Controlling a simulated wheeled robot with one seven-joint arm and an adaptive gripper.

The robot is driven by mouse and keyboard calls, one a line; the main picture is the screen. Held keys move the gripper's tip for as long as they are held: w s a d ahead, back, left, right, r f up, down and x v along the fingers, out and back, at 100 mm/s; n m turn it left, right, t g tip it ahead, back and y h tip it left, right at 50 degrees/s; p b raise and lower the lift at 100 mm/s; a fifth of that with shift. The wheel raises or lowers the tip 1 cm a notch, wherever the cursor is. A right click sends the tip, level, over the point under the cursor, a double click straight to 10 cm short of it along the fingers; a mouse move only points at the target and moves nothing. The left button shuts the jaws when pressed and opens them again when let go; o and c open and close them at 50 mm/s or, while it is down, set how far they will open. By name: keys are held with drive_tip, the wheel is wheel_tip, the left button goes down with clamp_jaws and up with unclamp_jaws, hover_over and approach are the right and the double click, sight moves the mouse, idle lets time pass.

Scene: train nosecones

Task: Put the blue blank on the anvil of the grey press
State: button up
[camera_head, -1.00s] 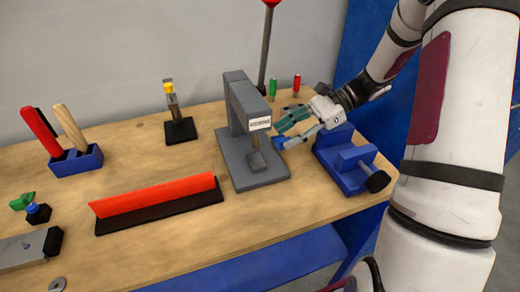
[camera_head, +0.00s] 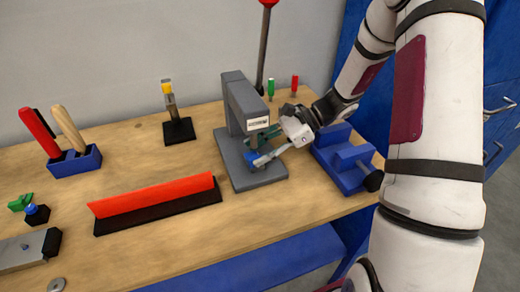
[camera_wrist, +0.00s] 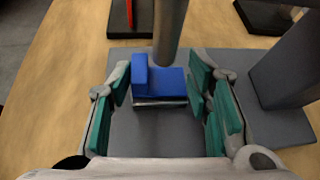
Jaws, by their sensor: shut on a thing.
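The grey press (camera_head: 238,105) stands mid-bench, and its base plate (camera_head: 268,176) lies flat under its arm. My gripper (camera_head: 260,147) reaches in from the right, under the press head and over the base. It is shut on the blue blank (camera_head: 257,161). In the wrist view the blank (camera_wrist: 160,84), an L-shaped block, sits between the green finger pads (camera_wrist: 158,90). The grey ram (camera_wrist: 170,30) is just beyond and partly above it. A metal edge shows under the blank; whether the blank touches the anvil cannot be told, as the anvil is mostly hidden.
A blue vise (camera_head: 347,160) stands close right of the press, below my arm. A red bar on a black base (camera_head: 155,200) lies to the left. A black stand with a yellow top (camera_head: 178,128) is behind left. Green and red upright pieces (camera_head: 271,90) stand behind the press.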

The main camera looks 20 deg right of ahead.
drive_tip(key=shift+f, duration=0.2)
drive_tip(key=o, duration=1.1)
drive_tip(key=shift+o, duration=0.2)
drive_tip(key=shift+r, duration=0.1)
drive_tip(key=shift+r, duration=0.2)
drive_tip(key=v, duration=1.2)
drive_tip(key=shift+s+f, duration=0.1)
drive_tip(key=shift+s, duration=0.05)
